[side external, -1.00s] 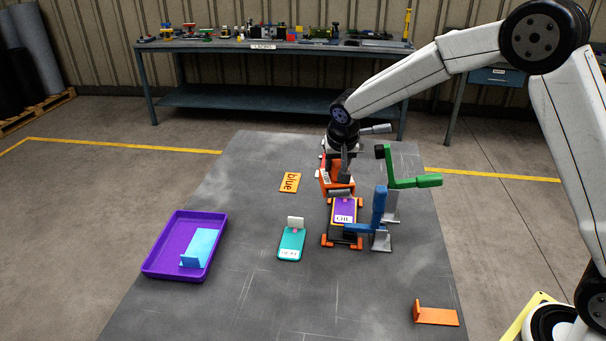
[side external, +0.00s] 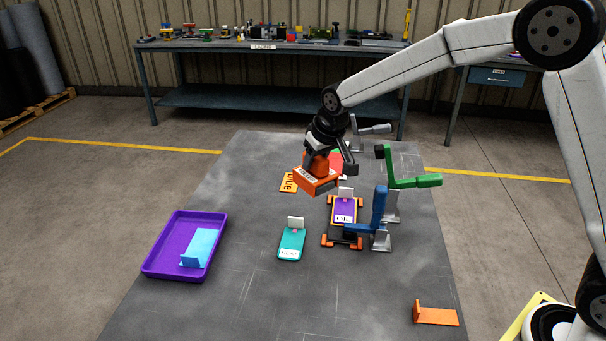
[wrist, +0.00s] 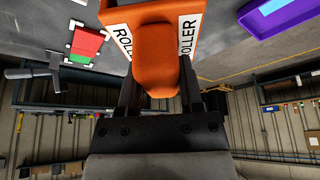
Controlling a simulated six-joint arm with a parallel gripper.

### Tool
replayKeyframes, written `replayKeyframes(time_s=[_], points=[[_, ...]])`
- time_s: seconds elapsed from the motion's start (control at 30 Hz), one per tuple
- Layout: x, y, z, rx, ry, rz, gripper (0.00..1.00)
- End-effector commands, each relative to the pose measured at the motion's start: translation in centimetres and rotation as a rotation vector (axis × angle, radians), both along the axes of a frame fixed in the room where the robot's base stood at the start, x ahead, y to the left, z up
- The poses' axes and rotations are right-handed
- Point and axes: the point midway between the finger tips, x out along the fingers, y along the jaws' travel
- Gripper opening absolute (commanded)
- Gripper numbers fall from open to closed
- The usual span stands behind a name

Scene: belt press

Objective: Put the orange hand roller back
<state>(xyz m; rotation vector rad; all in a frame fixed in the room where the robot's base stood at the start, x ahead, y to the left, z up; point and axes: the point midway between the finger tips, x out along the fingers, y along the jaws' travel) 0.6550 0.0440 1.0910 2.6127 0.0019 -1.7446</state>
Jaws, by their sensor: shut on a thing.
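The orange hand roller (side external: 316,180) hangs in my gripper (side external: 329,160), raised above the mat and tilted, behind and left of the press. In the wrist view the roller (wrist: 155,55) shows its rounded orange handle between my two dark fingers (wrist: 158,88), with ROLLER labels on white beside it. My gripper is shut on the handle. The roller's underside is hidden. An orange bracket with an upright tab (side external: 437,317) lies empty at the mat's front right.
The press bed (side external: 342,241) holds a purple labelled plate (side external: 344,210). Blue (side external: 380,208) and green (side external: 411,182) lever clamps stand right of it. The front middle is clear.

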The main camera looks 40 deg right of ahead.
Motion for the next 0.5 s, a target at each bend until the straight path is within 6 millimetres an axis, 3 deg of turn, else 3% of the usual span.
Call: replayKeyframes(time_s=[0.23,0.5], points=[[1.2,0.1,-0.5,0.0,-0.002,-0.001,0.0],[4.2,0.3,-1.8,0.001,-0.002,-0.002,0.0]])
